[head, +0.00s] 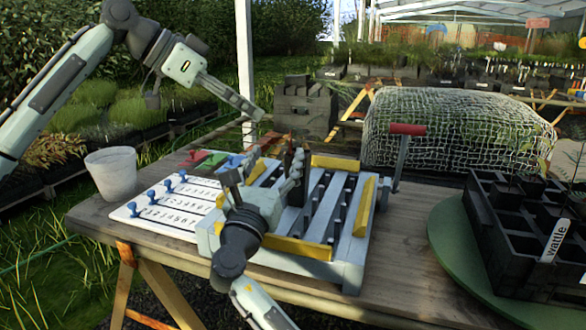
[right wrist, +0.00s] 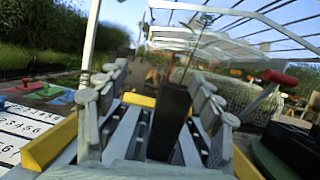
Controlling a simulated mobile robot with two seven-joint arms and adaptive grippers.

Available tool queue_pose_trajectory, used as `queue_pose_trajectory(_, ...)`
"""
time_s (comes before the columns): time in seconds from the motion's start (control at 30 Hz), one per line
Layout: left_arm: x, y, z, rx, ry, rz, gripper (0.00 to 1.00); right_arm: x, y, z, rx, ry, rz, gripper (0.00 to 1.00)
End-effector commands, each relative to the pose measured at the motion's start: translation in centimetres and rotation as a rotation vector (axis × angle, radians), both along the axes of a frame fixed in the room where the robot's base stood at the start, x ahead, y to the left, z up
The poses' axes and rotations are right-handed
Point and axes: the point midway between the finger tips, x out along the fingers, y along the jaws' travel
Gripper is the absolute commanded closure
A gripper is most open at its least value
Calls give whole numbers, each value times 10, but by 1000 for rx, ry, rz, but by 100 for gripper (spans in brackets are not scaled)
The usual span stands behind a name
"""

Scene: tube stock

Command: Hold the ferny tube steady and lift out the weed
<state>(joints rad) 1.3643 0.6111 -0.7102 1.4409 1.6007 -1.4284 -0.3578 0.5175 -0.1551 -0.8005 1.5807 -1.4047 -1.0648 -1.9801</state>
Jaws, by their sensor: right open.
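A dark tube (right wrist: 168,120) stands upright in a grey rack (head: 345,268) with yellow strips. A thin stem rises above it in the right wrist view. I cannot tell fern from weed there. My right gripper (head: 296,165) is open, low over the rack, with its fingers on either side of the tube; its fingers also show in the right wrist view (right wrist: 165,95). I cannot tell whether they touch the tube. My left gripper (head: 250,108) hangs in the air behind and above the rack, apart from the tube. Its fingers are seen edge-on and overlap.
A grey cup (head: 110,175) and a numbered white board (head: 165,207) with blue pegs are on the left of the table. A red-handled lever (head: 407,130) rises beside the rack. A netted mound (head: 440,125) is behind. A black tray (head: 515,285) labelled wattle sits on a green disc (head: 450,250).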

Motion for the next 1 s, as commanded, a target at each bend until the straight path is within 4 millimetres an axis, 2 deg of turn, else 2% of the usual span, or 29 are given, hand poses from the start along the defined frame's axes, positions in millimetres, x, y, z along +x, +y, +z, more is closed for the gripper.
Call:
queue_pose_trajectory(0.03, 0, 0, 0, 0, 0, 0, 66, 4, -20, 1, -27, 28, -73, 34)
queue_pose_trajectory(0.23, 0, 0, 0, 0, 0, 0, 66, 10, -28, -16, 61, 232, -78, 34)
queue_pose_trajectory(0.47, 0, 0, 0, 0, 0, 0, 66, 18, -36, -27, 86, 316, -73, 34)
queue_pose_trajectory(0.83, 0, 0, 0, 0, 0, 0, 66, 68, -52, -26, 85, 314, -71, 34)
queue_pose_trajectory(1.0, 0, 0, 0, 0, 0, 0, 66, 83, -57, -26, 85, 314, -71, 34)
